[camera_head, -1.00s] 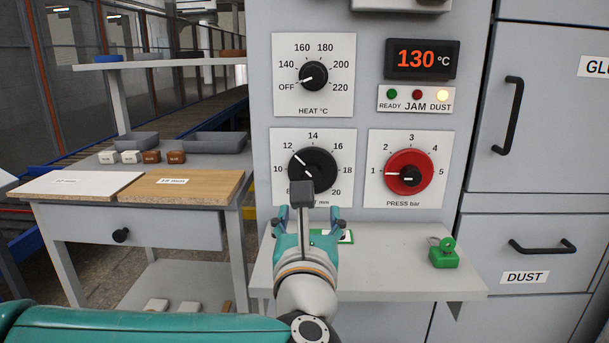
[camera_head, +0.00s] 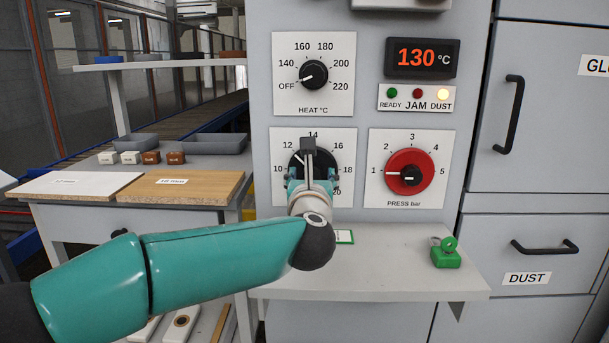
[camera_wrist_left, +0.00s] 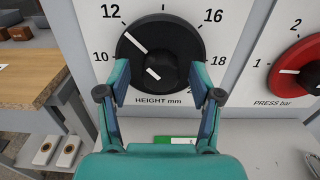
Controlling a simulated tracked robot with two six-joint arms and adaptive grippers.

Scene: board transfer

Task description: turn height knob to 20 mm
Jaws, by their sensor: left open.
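The black height knob (camera_head: 298,158) sits on a white dial plate marked in mm, partly hidden by my left gripper in the head view. It shows more fully in the left wrist view (camera_wrist_left: 180,38), with its white pointer line aimed up-left, near 12. The 20 mark is mostly hidden behind a finger there. My left gripper (camera_head: 313,180) is open in front of the knob. In the left wrist view its fingers (camera_wrist_left: 165,78) stand either side of the knob's lower part, not closed on it. Whether they touch it is unclear. My right gripper is not in view.
The heat knob (camera_head: 314,74) is above and the red press knob (camera_head: 405,184) is to the right. The display (camera_head: 422,58) reads 130 °C and the DUST lamp is lit. A shelf (camera_head: 390,270) below holds a green padlock (camera_head: 446,255).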

